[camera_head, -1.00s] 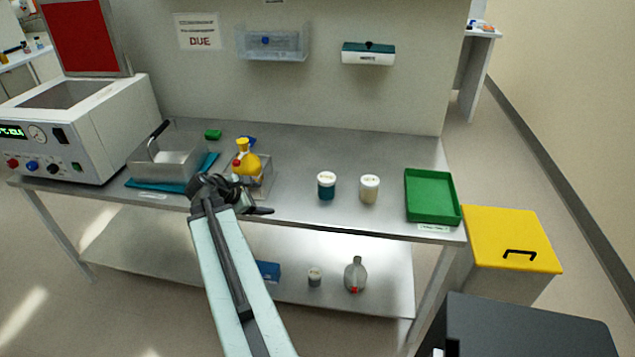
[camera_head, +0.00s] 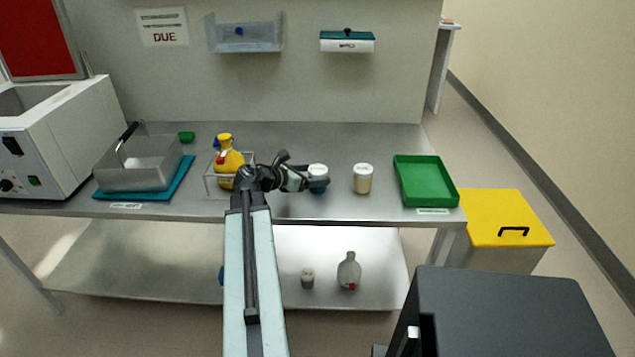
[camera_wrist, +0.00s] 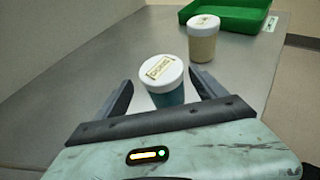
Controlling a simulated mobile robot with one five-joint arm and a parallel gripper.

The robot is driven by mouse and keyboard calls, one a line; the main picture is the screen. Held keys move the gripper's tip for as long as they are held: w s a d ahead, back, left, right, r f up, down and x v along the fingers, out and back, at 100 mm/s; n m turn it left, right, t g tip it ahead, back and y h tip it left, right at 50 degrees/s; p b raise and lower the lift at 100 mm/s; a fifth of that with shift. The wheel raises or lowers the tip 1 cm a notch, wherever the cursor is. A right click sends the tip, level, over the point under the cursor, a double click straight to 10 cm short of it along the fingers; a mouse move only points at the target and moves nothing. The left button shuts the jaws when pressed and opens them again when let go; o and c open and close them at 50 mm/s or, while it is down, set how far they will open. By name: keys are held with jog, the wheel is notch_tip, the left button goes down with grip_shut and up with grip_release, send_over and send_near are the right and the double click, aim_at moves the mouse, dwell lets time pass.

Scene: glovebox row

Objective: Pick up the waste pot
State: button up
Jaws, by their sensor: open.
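A teal pot with a white lid (camera_head: 318,170) stands upright on the steel bench; in the wrist view its labelled lid (camera_wrist: 161,70) is close, but I cannot read the label surely. A cream pot with a white lid (camera_head: 362,178) stands to its right; it also shows in the wrist view (camera_wrist: 202,42). I cannot tell from the labels which is the waste pot. My gripper (camera_wrist: 160,80) is open, its fingers on either side of the teal pot, not visibly closed on it. In the head view my gripper (camera_head: 304,170) partly hides that pot.
A green tray (camera_head: 425,182) lies right of the pots. A yellow flask (camera_head: 228,158) in a clear holder and a metal basket (camera_head: 140,165) stand left. A small pot (camera_head: 307,279) and a bottle (camera_head: 348,271) are on the lower shelf. A yellow-lidded bin (camera_head: 507,215) stands right.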

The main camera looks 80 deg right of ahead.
jog(key=b+x, duration=0.1)
jog(key=x, duration=0.4)
jog(key=shift+s+b, duration=0.3)
jog(key=shift+b, duration=0.1)
jog(key=shift+a+r, duration=0.1)
jog(key=c, duration=1.6)
notch_tip(320, 180, up, 10)
jog(key=p, duration=1)
jog(key=shift+r, duration=0.15)
